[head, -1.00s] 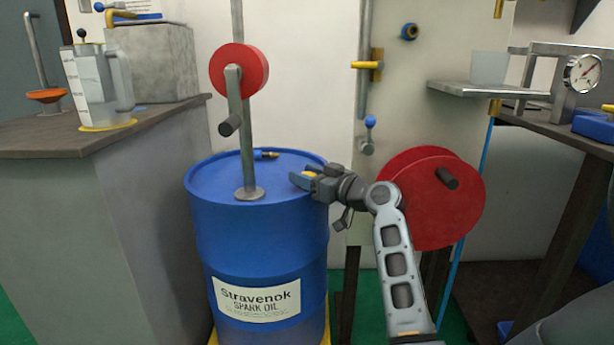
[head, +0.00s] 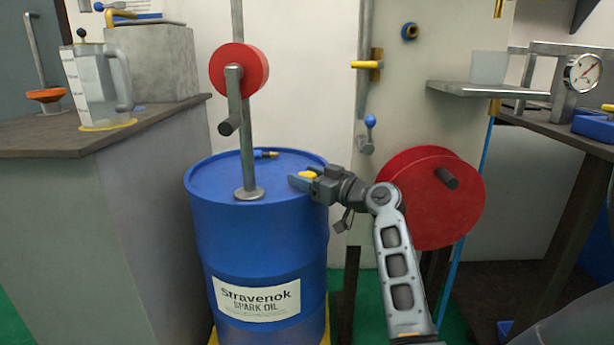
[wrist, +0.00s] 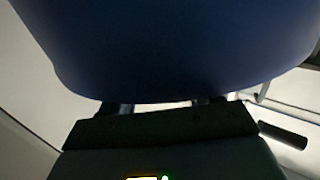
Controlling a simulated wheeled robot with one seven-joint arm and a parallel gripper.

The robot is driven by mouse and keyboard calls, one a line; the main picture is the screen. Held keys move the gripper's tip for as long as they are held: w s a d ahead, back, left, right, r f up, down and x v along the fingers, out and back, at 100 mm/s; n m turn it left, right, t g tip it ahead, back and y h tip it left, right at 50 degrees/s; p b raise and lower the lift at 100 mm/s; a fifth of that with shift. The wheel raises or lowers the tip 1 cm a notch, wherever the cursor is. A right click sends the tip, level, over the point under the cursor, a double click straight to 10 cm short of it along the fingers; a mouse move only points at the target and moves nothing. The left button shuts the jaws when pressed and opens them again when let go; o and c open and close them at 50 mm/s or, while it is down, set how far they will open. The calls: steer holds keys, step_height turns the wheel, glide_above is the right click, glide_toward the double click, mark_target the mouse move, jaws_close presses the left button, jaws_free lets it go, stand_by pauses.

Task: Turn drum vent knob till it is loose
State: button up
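The blue drum (head: 255,240) stands upright, with a label reading "Stravenok Spark Oil".
A post with a red wheel and crank (head: 240,70) rises from the lid, left of my gripper. A large red reel (head: 430,195) stands right of the drum, close behind my arm. A grey counter (head: 60,140) is at left.

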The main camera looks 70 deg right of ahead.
steer(key=shift+o, duration=0.7)
steer(key=shift+r, duration=0.15)
steer(key=shift+r, duration=0.1)
steer(key=m+h+p, duration=0.1)
steer(key=p, duration=0.1)
steer(key=g+h+p, duration=0.1)
steer(key=p, duration=0.1)
steer(key=shift+w+r+m+h+p, duration=0.1)
steer(key=shift+r+m+h+p, duration=0.2)
steer(key=shift+m+p, duration=0.1)
steer(key=shift+m+g+h+p, duration=0.3)
steer(key=shift+m+h+p, duration=0.1)
steer(key=shift+p, duration=0.65)
steer(key=m+g+h+p, duration=0.1)
steer(key=p, duration=0.3)
steer(key=shift+d+h, duration=0.1)
steer(key=shift+h, duration=0.2)
steer(key=m+g+h+p, duration=0.2)
steer(key=p, duration=0.8)
steer(key=shift+w+h, duration=0.1)
steer(key=shift+h, duration=0.2)
steer(key=m+g+h+p, duration=0.1)
steer(key=p, duration=0.3)
steer(key=shift+g+p, duration=0.3)
steer(key=shift+g, duration=0.1)
